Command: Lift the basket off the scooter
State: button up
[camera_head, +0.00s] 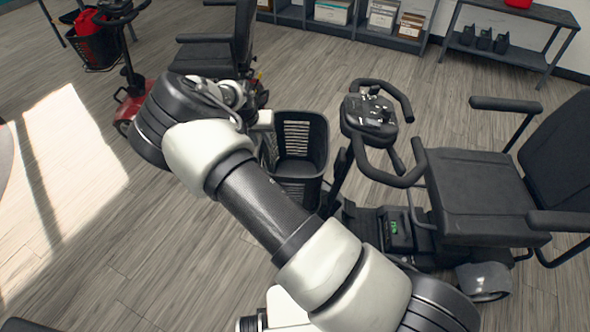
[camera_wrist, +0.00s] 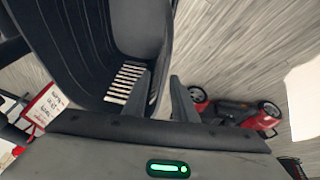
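The black basket (camera_head: 312,138) with slotted sides is at the front of the near scooter, left of its steering column (camera_head: 369,117). My gripper (camera_head: 264,128) is at the basket's left side in the head view, with its fingers mostly hidden. In the wrist view the basket (camera_wrist: 75,50) fills the upper left. There my gripper's two fingers (camera_wrist: 162,88) stand apart, with the basket's rim and wall reaching into the space between them. A gap shows beside the right finger, so no firm grip is visible. The basket's mount is hidden.
The scooter's seat (camera_head: 475,185) and handlebar are right of the basket. A red scooter (camera_head: 132,100) with its own basket (camera_head: 97,45) stands at the upper left. Shelves (camera_head: 330,22) and a side table (camera_head: 510,50) line the back. The floor at left is clear.

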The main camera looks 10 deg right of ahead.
aim_at(266, 152)
jog(key=x, duration=0.3)
jog(key=shift+s+a+b+x, duration=0.15)
jog(key=shift+b+x, duration=0.1)
jog(key=shift+x, duration=1.1)
jog(key=shift+s+a+b+x, duration=0.1)
jog(key=shift+b+x, duration=0.1)
jog(key=shift+x, duration=1.15)
jog(key=shift+f, duration=0.1)
jog(key=shift+s+d+f+b, duration=0.1)
jog(key=shift+f+b, duration=0.15)
jog(key=shift+b, duration=0.15)
grip_shut()
jog(key=shift+r, duration=0.1)
